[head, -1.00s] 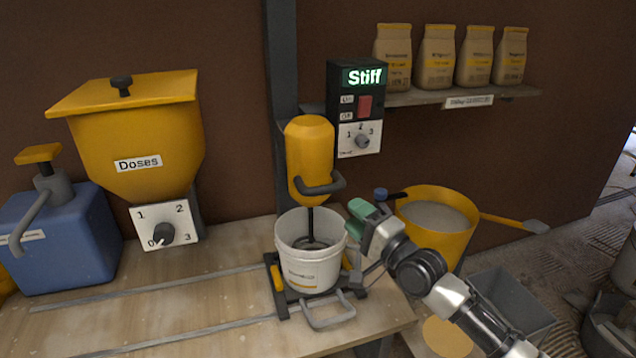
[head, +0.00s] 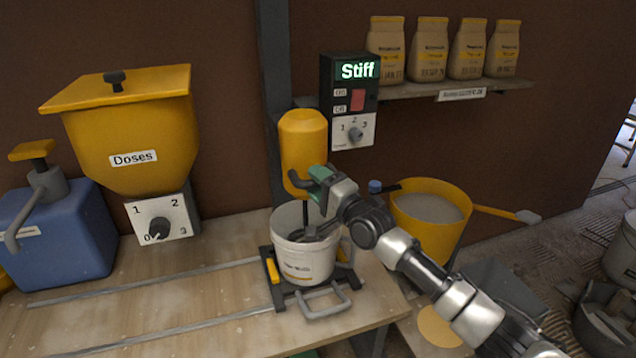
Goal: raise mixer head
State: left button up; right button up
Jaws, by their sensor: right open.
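The yellow mixer head (head: 301,138) hangs on a dark upright post above a white bucket (head: 306,262). Its shaft and paddle reach down inside the bucket. A dark grey handle (head: 293,180) loops from the lower front of the head. My right gripper (head: 318,181), with green fingers, is open at the right part of this handle. The fingers overlap the handle in the picture; I cannot tell whether they touch it. The gripper and wrist hide part of the handle, the shaft and the bucket's right rim. My left gripper is not in view.
A control box (head: 347,102) reading "Stiff" is on the wall right of the head. A yellow tub (head: 430,228) stands at the right. A yellow hopper (head: 132,128) and blue container (head: 62,238) stand at the left. The bench (head: 180,290) is clear between rails.

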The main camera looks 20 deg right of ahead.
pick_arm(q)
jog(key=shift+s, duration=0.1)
pick_arm(e)
grip_shut()
pick_arm(q)
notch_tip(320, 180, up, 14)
jog(key=p, duration=1.4)
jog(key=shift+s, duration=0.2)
pick_arm(e)
notch_tip(320, 180, up, 19)
jog(key=shift+d+r, duration=0.1)
jog(key=shift+r, duration=0.1)
jog(key=shift+c, duration=0.4)
grip_release()
jog(key=shift+o, duration=0.4)
jog(key=shift+f, duration=0.1)
jog(key=shift+s+f, duration=0.1)
jog(key=shift+f, duration=0.05)
